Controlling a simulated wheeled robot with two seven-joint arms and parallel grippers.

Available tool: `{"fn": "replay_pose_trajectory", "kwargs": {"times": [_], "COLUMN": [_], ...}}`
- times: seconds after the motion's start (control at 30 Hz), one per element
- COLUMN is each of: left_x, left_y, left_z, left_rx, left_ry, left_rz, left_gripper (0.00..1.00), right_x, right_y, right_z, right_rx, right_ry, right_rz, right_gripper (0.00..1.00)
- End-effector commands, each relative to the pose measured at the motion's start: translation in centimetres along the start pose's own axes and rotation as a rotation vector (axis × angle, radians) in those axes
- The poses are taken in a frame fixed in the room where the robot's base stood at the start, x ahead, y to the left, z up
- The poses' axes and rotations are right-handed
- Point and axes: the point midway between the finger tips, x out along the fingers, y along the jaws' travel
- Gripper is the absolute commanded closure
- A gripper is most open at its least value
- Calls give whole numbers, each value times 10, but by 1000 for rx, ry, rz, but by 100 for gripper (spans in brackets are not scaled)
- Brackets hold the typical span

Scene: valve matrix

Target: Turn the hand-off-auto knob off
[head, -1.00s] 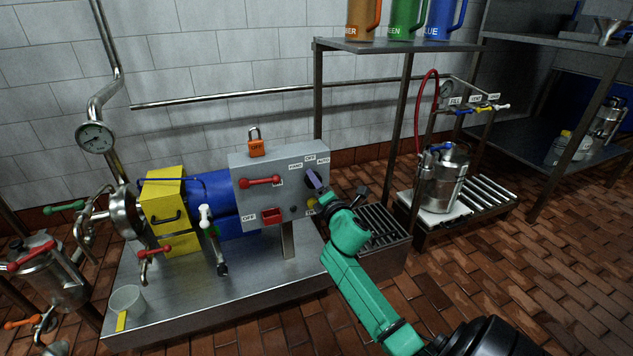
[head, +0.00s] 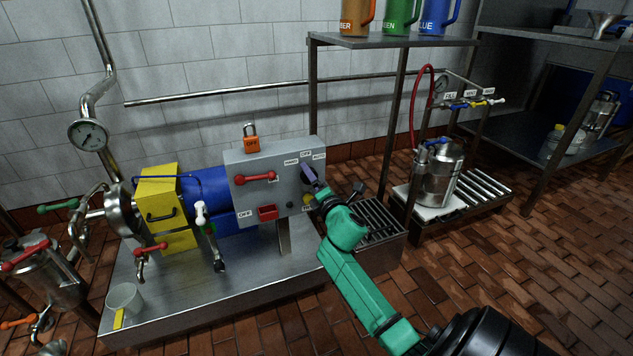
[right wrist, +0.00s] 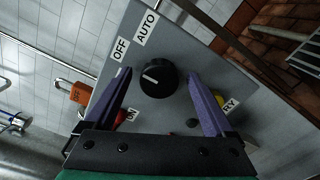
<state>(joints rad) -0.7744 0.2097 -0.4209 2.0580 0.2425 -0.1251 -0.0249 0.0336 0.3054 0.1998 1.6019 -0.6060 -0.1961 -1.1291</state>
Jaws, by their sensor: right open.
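The hand-off-auto knob (right wrist: 158,78) is a round black knob on the grey control box (head: 250,208). In the right wrist view its white mark points left and slightly up, below the direction of the OFF label (right wrist: 121,50). The AUTO label (right wrist: 147,27) is above it; the HAND label (head: 291,162) shows in the head view. My right gripper (right wrist: 160,74) is open, with one purple finger on each side of the knob and a visible gap on both sides. In the head view my right gripper (head: 308,173) largely hides the knob. My left gripper is not in view.
On the box are a red handle (head: 256,178), a red switch (head: 267,212) and a partly hidden yellow button (right wrist: 221,101). An orange padlock (head: 251,142) sits on top. A shelf post (head: 393,130) stands right of the box.

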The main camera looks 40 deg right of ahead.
Motion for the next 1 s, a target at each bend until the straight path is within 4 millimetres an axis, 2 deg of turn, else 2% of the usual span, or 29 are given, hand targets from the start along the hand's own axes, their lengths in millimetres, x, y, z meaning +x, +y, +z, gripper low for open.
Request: {"fn": "replay_pose_trajectory", "kwargs": {"times": [0.17,0.4,0.5,0.6,0.73,1.0], "left_x": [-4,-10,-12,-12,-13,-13], "left_y": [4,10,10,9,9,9], "left_z": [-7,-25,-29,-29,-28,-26], "left_rx": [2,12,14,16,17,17], "left_ry": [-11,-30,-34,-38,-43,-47], "left_rz": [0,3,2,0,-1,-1], "left_gripper": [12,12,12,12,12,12], "right_x": [-26,-97,-122,-137,-144,-144], "right_y": [1,0,-1,-1,-1,0], "right_z": [0,0,1,0,0,0], "right_rx": [0,3,2,2,0,0], "right_ry": [2,1,0,0,-1,0], "right_rz": [-3,-7,-7,-4,-2,-1], "right_gripper": [12,12,12,12,12,12]}}
